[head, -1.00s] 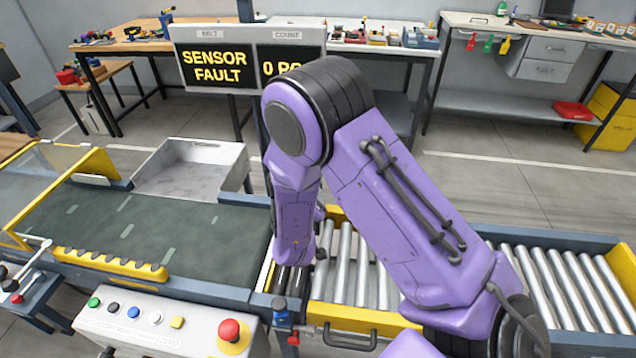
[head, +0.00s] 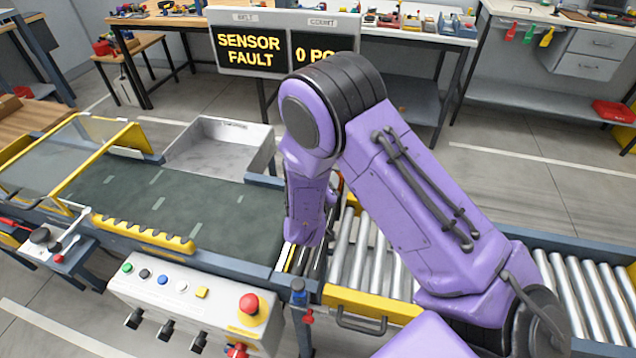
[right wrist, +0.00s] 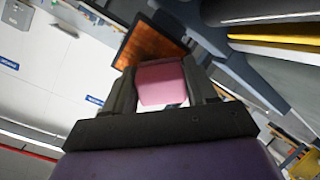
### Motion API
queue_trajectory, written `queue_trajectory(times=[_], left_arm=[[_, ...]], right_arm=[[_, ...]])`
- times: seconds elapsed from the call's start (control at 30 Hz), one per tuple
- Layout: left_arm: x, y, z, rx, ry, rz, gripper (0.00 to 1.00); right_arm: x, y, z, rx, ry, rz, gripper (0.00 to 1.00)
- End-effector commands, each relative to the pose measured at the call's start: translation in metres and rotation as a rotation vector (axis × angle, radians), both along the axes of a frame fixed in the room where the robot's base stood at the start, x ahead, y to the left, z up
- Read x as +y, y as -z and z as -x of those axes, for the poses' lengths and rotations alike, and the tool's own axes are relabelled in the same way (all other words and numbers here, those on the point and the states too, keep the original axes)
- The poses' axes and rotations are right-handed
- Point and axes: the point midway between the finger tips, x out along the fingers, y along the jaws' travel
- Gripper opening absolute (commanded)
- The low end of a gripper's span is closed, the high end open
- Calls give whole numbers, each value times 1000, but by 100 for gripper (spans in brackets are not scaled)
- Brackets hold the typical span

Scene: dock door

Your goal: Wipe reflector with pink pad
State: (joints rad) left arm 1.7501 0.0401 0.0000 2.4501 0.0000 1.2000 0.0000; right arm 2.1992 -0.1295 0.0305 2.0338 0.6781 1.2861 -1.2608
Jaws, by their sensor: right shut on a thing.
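The pink pad (right wrist: 162,83) is clamped between the two dark fingers of my right gripper (right wrist: 163,88) in the right wrist view. An orange-brown square plate with a dark frame, which looks like the reflector (right wrist: 150,45), is just beyond the pad, tilted in the picture. The pad's far edge overlaps it in the picture; I cannot tell whether they touch. In the head view my purple right arm reaches down to the gap between belt and rollers, and the arm hides the pad and reflector. My left gripper is in neither view.
A green belt (head: 150,205) lies left of my right arm and metal rollers (head: 358,255) lie right of it. A control box (head: 190,312) with buttons stands in front. The sign (head: 236,55) reads "SENSOR FAULT". A grey bin (head: 222,150) sits behind the belt.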

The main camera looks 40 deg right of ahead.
Motion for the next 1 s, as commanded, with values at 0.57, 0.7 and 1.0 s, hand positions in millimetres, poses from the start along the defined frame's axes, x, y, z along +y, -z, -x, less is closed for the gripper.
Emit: queue_trajectory(times=[0.57,0.7,1.0], left_arm=[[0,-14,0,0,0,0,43],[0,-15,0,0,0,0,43],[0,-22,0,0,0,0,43]], right_arm=[[-31,-1,35,2,1,2,32],[-35,0,39,-1,2,0,32],[-25,-1,28,-4,-1,1,32]])
